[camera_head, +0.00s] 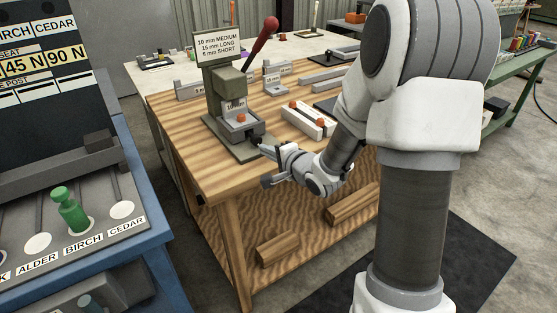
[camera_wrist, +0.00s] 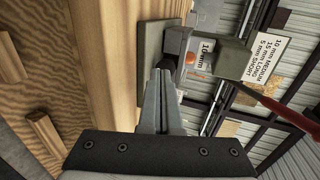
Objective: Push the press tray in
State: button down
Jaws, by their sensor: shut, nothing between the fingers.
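The press (camera_head: 226,90) is a grey-green stand on a base plate, with a red-handled lever (camera_head: 262,38) raised to the upper right. Its grey tray (camera_head: 241,133) sits low at the front and carries a small orange piece (camera_head: 241,118). The tray also shows in the wrist view (camera_wrist: 176,42), just beyond my fingertips. My gripper (camera_head: 262,148) is shut and empty, with its fingertips close to the dark front of the tray. In the wrist view my gripper (camera_wrist: 164,72) points at the tray; I cannot tell whether they touch.
The press stands near the front left of a wooden bench (camera_head: 185,125). A white block with orange pieces (camera_head: 303,120) lies right of it, near my arm. A blue stand (camera_head: 150,225) with a green peg (camera_head: 70,210) is at left. Wood blocks lie on the lower shelf.

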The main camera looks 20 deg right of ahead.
aim_at(253, 139)
jog(key=shift+w+a+r, duration=0.1)
jog(key=shift+w+a, duration=0.15)
jog(key=shift+w, duration=0.5)
jog(key=shift+w+a, duration=0.2)
jog(key=shift+w, duration=0.55)
jog(key=shift+w+a, duration=0.1)
jog(key=shift+w, duration=0.2)
jog(key=w, duration=0.1)
jog(key=w+a, duration=0.1)
jog(key=w, duration=0.1)
jog(key=shift+w+p, duration=0.1)
jog(key=shift+p, duration=0.25)
jog(key=shift+r, duration=0.15)
jog(key=shift+w+a, duration=0.1)
